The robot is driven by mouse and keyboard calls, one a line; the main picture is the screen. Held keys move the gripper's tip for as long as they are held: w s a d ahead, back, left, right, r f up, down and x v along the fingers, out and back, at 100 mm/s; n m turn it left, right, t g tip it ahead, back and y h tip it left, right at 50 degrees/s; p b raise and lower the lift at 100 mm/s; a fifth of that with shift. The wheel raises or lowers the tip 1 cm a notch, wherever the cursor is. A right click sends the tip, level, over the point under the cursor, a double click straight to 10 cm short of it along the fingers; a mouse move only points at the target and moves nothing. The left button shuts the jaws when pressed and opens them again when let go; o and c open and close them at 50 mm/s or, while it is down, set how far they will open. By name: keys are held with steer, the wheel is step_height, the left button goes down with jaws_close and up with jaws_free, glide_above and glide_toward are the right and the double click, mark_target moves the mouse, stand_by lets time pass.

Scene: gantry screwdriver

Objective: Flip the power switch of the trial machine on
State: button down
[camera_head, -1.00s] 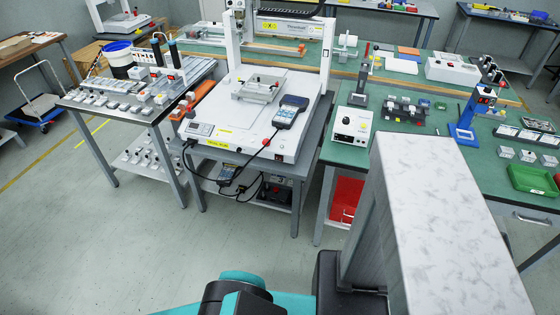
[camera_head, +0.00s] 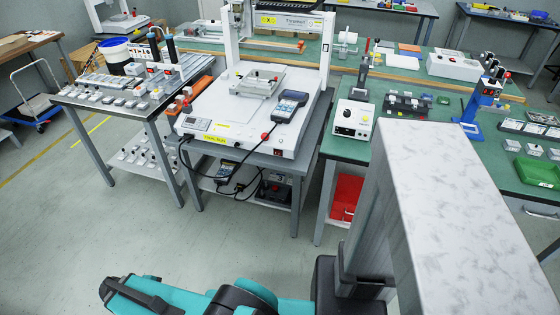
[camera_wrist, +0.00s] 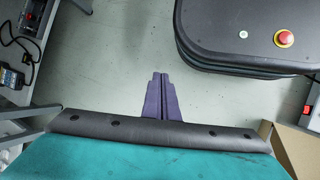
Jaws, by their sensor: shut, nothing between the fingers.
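The trial machine (camera_head: 215,139), a white benchtop gantry with a yellow label on its front, stands on a grey table in the head view. A small red switch (camera_head: 277,152) sits low on the right of its front face; it is too small to tell which way it is set. A round red button (camera_head: 265,136) is just above and left of it. My gripper (camera_wrist: 161,76) shows in the wrist view with its purple fingers shut and empty, over bare floor and apart from the machine. In the head view the gripper is not visible, only my teal arm at the bottom.
A handheld pendant (camera_head: 289,106) lies on the machine's right side, its black cable looping down the front. A side table (camera_head: 150,112) with small parts stands left. A green bench (camera_head: 400,132) with a white control box (camera_head: 353,119) stands right. Floor in front is clear.

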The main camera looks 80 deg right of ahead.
mark_target(277, 153)
steer(key=s+d+r+m+g+h+b, duration=0.1)
steer(key=s+d+r+b, duration=0.1)
steer(key=d, duration=0.7)
steer(key=s+d+r+g+h+b, duration=0.1)
steer(key=s+d+r+b, duration=0.15)
steer(key=d, duration=0.65)
steer(key=s+d+r+m+g+h+b, duration=0.1)
steer(key=d+r+b, duration=0.1)
steer(key=d, duration=0.8)
steer(key=s+d+r+m+g+b, duration=0.1)
steer(key=s+d+r+g+b, duration=0.1)
steer(key=s+d+r, duration=0.5)
steer(key=s+d+r+m+g+h+b, duration=0.1)
steer(key=s+d+r+m+g+b, duration=0.1)
steer(key=s+d+r, duration=0.5)
steer(key=s+d+g+b, duration=0.1)
steer(key=s+d+b, duration=0.1)
steer(key=s, duration=0.3)
steer(key=shift+s+d+r+m+g+b, duration=0.3)
steer(key=shift+s+d+r+b, duration=0.1)
steer(key=shift+d, duration=0.5)
steer(key=shift+d, duration=0.1)
steer(key=shift+s+d, duration=0.45)
steer(key=shift+d, duration=0.9)
steer(key=shift+s+d, duration=0.45)
steer(key=shift+d, duration=0.95)
steer(key=shift+s+d, duration=0.45)
steer(key=shift+d, duration=0.9)
